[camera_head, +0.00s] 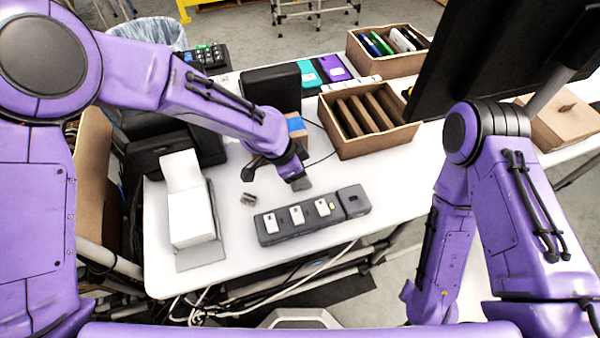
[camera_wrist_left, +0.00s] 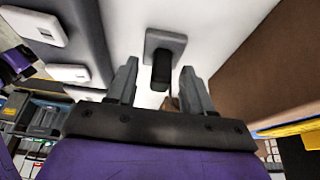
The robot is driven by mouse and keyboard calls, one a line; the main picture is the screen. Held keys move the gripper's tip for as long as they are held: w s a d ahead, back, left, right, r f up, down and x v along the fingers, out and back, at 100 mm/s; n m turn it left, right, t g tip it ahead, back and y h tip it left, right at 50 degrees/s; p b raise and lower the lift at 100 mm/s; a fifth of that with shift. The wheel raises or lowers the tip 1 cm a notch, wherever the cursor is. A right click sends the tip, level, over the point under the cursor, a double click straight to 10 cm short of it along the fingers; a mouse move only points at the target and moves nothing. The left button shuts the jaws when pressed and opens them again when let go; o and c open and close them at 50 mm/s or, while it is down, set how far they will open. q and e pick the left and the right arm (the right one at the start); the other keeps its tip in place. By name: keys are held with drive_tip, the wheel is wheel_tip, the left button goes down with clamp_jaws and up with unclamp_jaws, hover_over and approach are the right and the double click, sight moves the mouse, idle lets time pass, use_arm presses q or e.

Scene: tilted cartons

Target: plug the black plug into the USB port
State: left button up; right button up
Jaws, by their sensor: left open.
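In the left wrist view, a black plug (camera_wrist_left: 161,72) with a grey block-like end (camera_wrist_left: 165,41) is on the white table. It lies between and just beyond the fingers of my open left gripper (camera_wrist_left: 160,78), which are not closed on it. In the head view, a small dark grey item (camera_head: 249,198) near my left gripper (camera_head: 273,175) looks like this plug. A dark grey strip (camera_head: 284,233) carries several white port modules (camera_head: 297,215); which is the USB port is too small to tell. These modules also show in the left wrist view (camera_wrist_left: 36,26). My right gripper is out of sight.
A white box (camera_head: 190,218) stands at the left. A dark monitor (camera_head: 480,60) is at the right. The table right of the strip is clear.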

use_arm(q)
clamp_jaws()
idle(0.3)
drive_tip(key=shift+r+b, duration=0.35)
drive_tip(key=shift+r, duration=0.15)
drive_tip(key=shift+w+r+b, duration=0.1)
drive_tip(key=shift+r+b, duration=0.25)
drive_tip(key=shift+r, duration=0.5)
drive_tip(key=s+d+r+b, duration=0.2)
drive_tip(key=s+d+r, duration=0.1)
drive_tip(key=s+r, duration=0.7)
drive_tip(key=s, duration=0.3)
drive_tip(key=shift+s+d+r, duration=0.15)
drive_tip(key=shift+s+d, duration=0.15)
drive_tip(key=shift+s, duration=0.1)
drive_tip(key=shift+w, duration=0.1)
